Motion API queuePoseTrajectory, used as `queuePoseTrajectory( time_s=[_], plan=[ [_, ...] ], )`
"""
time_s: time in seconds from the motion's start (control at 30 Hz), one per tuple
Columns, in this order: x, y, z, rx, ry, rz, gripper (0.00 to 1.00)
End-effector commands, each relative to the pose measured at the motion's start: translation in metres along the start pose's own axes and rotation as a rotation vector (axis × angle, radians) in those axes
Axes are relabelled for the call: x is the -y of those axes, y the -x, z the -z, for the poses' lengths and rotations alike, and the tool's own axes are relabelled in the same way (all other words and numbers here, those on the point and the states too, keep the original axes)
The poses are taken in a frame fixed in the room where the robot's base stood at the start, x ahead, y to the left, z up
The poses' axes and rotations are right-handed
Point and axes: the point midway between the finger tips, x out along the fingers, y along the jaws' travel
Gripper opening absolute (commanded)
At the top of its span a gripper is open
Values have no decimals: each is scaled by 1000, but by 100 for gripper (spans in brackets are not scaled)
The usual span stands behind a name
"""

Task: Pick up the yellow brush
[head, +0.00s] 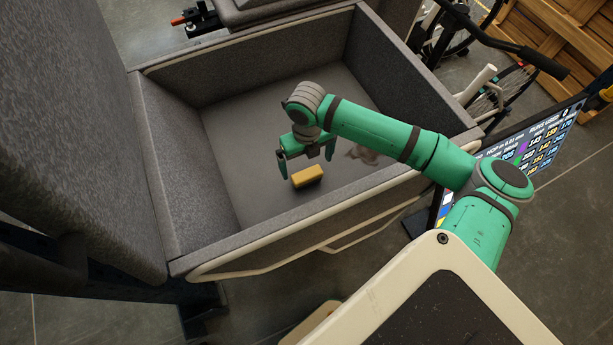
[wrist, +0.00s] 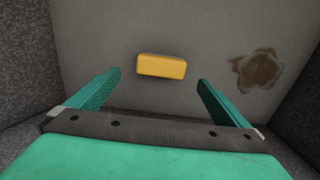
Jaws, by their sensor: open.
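The yellow brush (head: 307,176) is a small yellow block lying on the floor of a grey box. It also shows in the wrist view (wrist: 161,66), at upper middle, lying crosswise beyond the fingertips. My gripper (head: 306,165) is inside the box, pointing down, close to the brush. In the wrist view my gripper (wrist: 158,77) has its two green fingers spread wide, with nothing between them. The brush lies within the width of the finger gap and looks apart from both fingers. No bristles can be made out.
The grey box (head: 164,170) has upright padded walls around the brush. A brown stain (wrist: 257,69) marks its floor to the right of the brush. A screen (head: 540,150) and a bicycle (head: 495,85) stand outside on the right. The floor left of the brush is clear.

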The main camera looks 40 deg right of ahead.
Motion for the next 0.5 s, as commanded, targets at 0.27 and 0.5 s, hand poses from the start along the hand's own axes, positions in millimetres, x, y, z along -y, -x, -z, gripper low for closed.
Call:
queuePoseTrajectory(
  time_s=[0.27, 0.5],
  plan=[
    [1, -31, 0, 2, -4, 0, 100],
    [1, -46, -1, 2, -5, 0, 100]
  ],
)
